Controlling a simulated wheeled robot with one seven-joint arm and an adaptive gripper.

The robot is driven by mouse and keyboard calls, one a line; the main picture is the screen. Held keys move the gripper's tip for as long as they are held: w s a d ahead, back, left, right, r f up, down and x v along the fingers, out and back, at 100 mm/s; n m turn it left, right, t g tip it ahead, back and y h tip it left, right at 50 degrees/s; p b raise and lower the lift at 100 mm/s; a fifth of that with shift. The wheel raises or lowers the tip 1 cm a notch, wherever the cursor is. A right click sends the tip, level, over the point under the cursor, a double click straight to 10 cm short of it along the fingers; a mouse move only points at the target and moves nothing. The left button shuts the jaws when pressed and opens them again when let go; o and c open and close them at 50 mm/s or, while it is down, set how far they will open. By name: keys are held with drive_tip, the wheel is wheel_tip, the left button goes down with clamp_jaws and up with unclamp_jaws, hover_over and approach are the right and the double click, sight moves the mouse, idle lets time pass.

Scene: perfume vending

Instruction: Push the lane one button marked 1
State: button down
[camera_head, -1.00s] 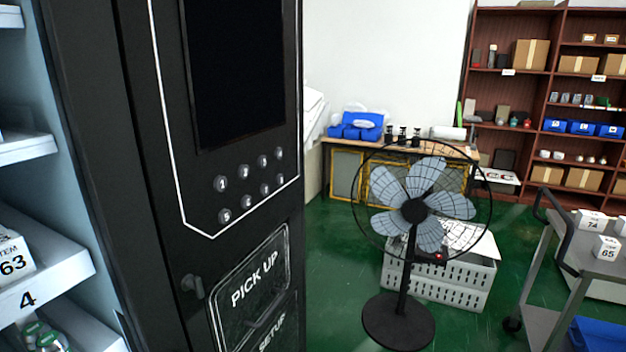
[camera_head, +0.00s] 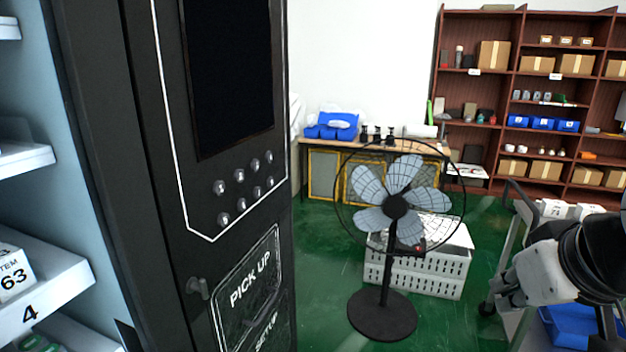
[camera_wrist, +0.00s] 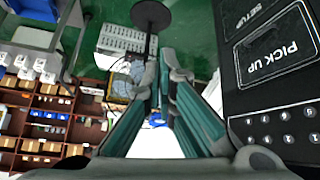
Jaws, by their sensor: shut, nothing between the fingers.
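The black vending machine (camera_head: 140,150) fills the left side of the head view, with a panel of round buttons in two rows. The button in the upper left corner of the panel (camera_head: 220,187) appears to be the one marked 1, though its digit is blurred. The wrist view shows the same panel upside down at the right, with that button (camera_wrist: 312,138) near the picture's edge. My gripper (camera_wrist: 160,57) is shut and empty in the wrist view, apart from the panel and to its left. In the head view my arm shows at the lower right; its fingertips cannot be made out.
A standing fan (camera_head: 397,205) is on the green floor right of the machine. A white crate (camera_head: 440,275) and a table (camera_head: 425,148) are behind it. A cart (camera_head: 507,235) is at the right, partly behind my arm. A small knob (camera_head: 198,288) sticks out below the buttons.

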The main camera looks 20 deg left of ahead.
sight(219, 188)
drive_tip(key=w+a+r+n+t+y+p, duration=0.25)
drive_tip(key=w+a+n+t, duration=0.3)
drive_tip(key=w+a, duration=1.05)
drive_tip(key=a+n+t+y+p, duration=0.1)
drive_tip(key=a+n+y, duration=0.3)
drive_tip(key=a, duration=0.6)
drive_tip(key=s+a+f+n+y+p, duration=0.1)
drive_tip(key=a+n+y, duration=0.3)
drive_tip(key=a, duration=0.6)
drive_tip(key=shift+s+a+n+t+p, duration=0.2)
drive_tip(key=shift+s+n+t+p, duration=0.2)
drive_tip(key=shift+n, duration=0.25)
drive_tip(key=shift+w+f, duration=0.1)
drive_tip(key=a, duration=0.8)
drive_tip(key=shift+w+a+b, duration=0.35)
drive_tip(key=shift+a+b, duration=0.05)
drive_tip(key=shift+a, duration=0.15)
drive_tip(key=shift+a, duration=0.25)
